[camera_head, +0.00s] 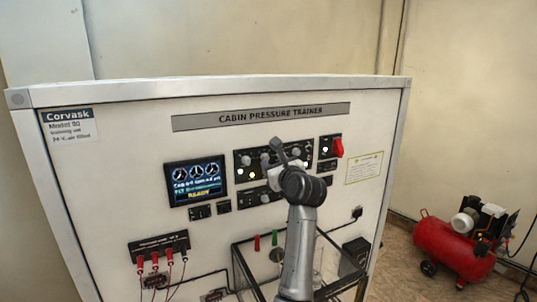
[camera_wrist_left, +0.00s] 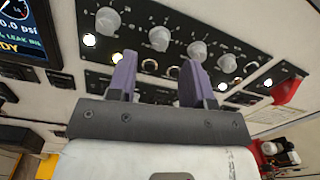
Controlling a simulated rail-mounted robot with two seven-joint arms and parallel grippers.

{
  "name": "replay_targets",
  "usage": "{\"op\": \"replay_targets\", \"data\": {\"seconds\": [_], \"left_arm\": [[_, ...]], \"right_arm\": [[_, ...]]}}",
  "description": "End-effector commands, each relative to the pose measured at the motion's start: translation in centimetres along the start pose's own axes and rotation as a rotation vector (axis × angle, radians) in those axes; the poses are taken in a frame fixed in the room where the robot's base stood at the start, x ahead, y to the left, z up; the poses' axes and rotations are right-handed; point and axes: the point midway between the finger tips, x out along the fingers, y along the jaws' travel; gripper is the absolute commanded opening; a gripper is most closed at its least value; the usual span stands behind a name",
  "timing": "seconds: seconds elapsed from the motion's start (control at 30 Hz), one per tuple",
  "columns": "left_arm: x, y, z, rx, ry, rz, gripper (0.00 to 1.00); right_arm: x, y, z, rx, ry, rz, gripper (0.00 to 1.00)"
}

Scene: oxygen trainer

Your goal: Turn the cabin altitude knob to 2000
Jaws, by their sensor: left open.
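The panel of a cabin pressure trainer (camera_head: 262,116) faces me. A black control strip (camera_head: 243,174) on it carries several grey knobs, lamps and switches. In the left wrist view, knobs show at the upper left (camera_wrist_left: 108,20), in the middle (camera_wrist_left: 159,38) and further right (camera_wrist_left: 197,50). Their labels are too small to read, so I cannot tell which is the cabin altitude knob. My left gripper (camera_head: 278,147) is in front of this strip and hides part of it. In the wrist view its two purple fingers (camera_wrist_left: 157,72) are apart with nothing between them. My right gripper is not in view.
A lit screen (camera_head: 195,181) is left of the strip; a red switch (camera_head: 338,147) is at its right. A black-framed box (camera_head: 240,262) juts out below. A red compressor (camera_head: 455,245) stands on the floor at right.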

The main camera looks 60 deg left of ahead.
Motion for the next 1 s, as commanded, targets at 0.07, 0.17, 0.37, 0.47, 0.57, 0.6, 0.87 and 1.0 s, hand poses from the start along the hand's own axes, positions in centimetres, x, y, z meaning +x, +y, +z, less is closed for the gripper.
{"op": "replay_targets", "data": {"seconds": [0.07,0.17,0.37,0.47,0.57,0.6,0.87,1.0], "left_arm": [[1.3,0.0,0.3,0.004,-0.001,0.001,0.47],[2.5,0.0,0.2,0.003,-0.001,0.001,0.47],[4.0,0.0,0.1,0.002,-0.001,0.0,0.47],[4.3,0.0,0.0,0.001,-0.001,0.0,0.47],[4.4,0.0,0.0,0.001,0.0,0.0,0.47],[4.5,0.0,0.0,0.001,0.0,0.0,0.47],[4.4,0.0,0.0,0.001,0.0,-0.001,0.39],[4.4,0.0,0.0,0.001,0.0,-0.001,0.26]], "right_arm": [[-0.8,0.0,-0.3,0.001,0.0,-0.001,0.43],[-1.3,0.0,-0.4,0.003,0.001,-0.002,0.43],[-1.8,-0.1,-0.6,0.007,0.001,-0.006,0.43],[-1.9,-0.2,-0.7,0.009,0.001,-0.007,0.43],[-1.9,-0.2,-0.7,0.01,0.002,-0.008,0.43],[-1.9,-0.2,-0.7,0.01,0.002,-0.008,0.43],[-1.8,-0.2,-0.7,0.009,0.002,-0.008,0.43],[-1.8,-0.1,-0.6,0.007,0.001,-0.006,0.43]]}}
